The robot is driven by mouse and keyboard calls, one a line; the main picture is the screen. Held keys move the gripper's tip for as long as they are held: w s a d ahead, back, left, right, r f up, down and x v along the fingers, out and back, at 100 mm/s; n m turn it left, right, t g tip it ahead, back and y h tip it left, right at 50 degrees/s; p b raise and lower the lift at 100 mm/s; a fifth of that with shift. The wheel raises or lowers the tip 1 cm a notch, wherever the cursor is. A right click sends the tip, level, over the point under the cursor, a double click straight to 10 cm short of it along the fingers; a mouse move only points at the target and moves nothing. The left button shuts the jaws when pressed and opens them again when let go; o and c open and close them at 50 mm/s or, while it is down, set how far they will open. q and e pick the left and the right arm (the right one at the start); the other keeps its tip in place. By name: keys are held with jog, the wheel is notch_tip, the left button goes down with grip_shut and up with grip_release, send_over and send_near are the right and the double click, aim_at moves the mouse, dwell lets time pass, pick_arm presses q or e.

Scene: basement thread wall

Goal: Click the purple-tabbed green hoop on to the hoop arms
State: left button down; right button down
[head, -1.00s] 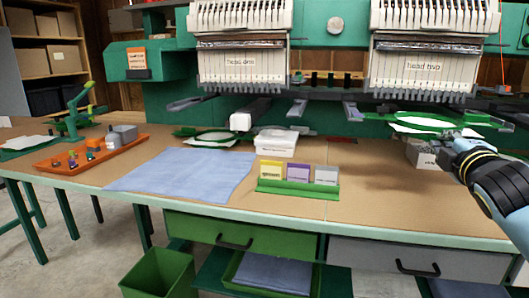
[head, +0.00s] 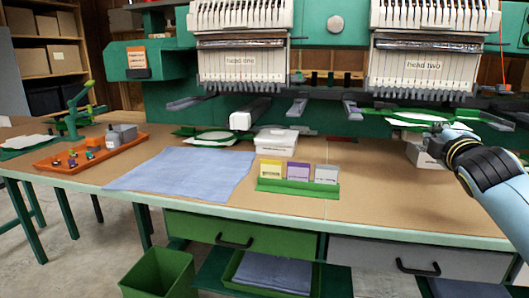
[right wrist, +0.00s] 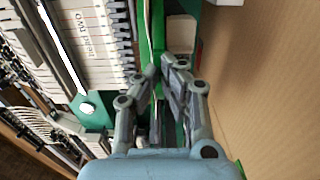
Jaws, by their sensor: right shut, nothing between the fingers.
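A green hoop (head: 378,119) with white fabric (head: 415,116) lies level under the machine head labelled head two, at the hoop arms (head: 352,110). No purple tab can be made out on it. My right gripper (head: 438,130) is at its near right side. In the right wrist view the closed fingers (right wrist: 163,72) are beside a green strip (right wrist: 158,28), seemingly the hoop's edge, with nothing held between them. Whether they touch it is unclear. Another green hoop with white fabric (head: 212,136) rests near head one. My left gripper is out of view.
A white box (head: 424,153) stands below my right gripper. A green holder (head: 297,187) with yellow, purple and grey cards stands mid-table. A blue cloth (head: 180,174), an orange tray (head: 85,155) and a white lidded box (head: 276,140) are farther left. The table's front right is clear.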

aim_at(428, 125)
jog(key=shift+b+x, duration=0.45)
jog(key=shift+x, duration=2.1)
jog(key=shift+s+a+p, duration=0.1)
jog(key=shift+s+p, duration=0.35)
jog(key=shift+s, duration=0.1)
jog(key=p+v, duration=0.2)
jog(key=v, duration=0.4)
jog(key=shift+f, duration=0.1)
